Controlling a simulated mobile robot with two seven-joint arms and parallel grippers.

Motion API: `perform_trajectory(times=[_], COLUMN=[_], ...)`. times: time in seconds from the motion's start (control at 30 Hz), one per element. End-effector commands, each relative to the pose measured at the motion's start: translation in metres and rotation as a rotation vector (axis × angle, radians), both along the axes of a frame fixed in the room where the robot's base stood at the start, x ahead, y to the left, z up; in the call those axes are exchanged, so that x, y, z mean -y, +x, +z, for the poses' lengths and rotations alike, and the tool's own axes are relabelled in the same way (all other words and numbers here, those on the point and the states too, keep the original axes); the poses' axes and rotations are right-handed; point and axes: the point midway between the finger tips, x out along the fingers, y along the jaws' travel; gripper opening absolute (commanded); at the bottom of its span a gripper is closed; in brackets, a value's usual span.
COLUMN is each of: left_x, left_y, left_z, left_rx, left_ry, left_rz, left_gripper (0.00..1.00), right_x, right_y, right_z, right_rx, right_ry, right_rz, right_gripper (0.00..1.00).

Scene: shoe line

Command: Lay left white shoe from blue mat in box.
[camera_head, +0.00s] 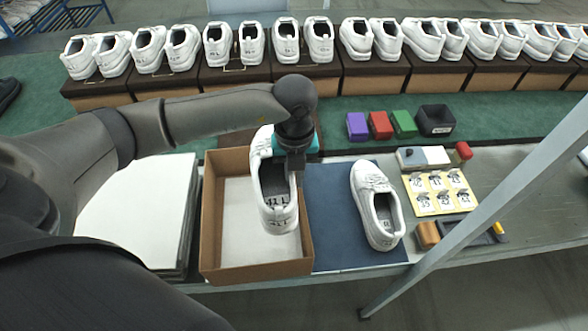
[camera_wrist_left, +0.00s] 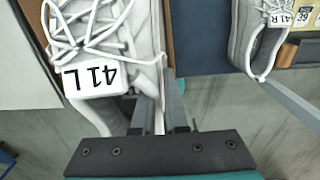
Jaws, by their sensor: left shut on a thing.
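The left white shoe (camera_head: 277,205), marked 41 L, hangs over the open cardboard box (camera_head: 309,262). My left gripper (camera_head: 294,165) is shut on the side wall of this shoe near its opening. In the left wrist view the shoe (camera_wrist_left: 105,45) shows its laces and its 41 L label close to the fingers (camera_wrist_left: 165,105). I cannot tell whether the shoe touches the box floor. The right white shoe (camera_head: 376,205) lies on the blue mat (camera_head: 330,220), and it also shows in the left wrist view (camera_wrist_left: 262,40). My right gripper is not in view.
A stack of white paper (camera_head: 135,215) lies left of the box. Purple, red and green blocks (camera_head: 380,125) and a black bin (camera_head: 435,120) stand behind the mat. A label card (camera_head: 437,192) lies to the right. A grey post (camera_head: 480,205) crosses the right side. Shoe pairs line the back.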

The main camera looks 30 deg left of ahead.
Motion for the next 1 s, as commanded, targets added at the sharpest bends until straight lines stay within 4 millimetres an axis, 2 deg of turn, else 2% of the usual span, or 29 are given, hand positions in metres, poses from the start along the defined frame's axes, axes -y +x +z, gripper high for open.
perform_trajectory(times=[0.37, 1.0], left_x=[0.0, 0.0], left_y=[0.0, 0.0], left_z=[-0.021, -0.084], left_rx=[0.0, -0.001], left_ry=[0.001, 0.001], left_rz=[0.0, 0.001], left_gripper=[0.0, 0.0], right_x=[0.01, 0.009], right_y=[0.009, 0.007], right_z=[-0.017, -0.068], right_rx=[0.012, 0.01], right_ry=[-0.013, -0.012], right_rz=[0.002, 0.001], right_gripper=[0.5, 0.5])
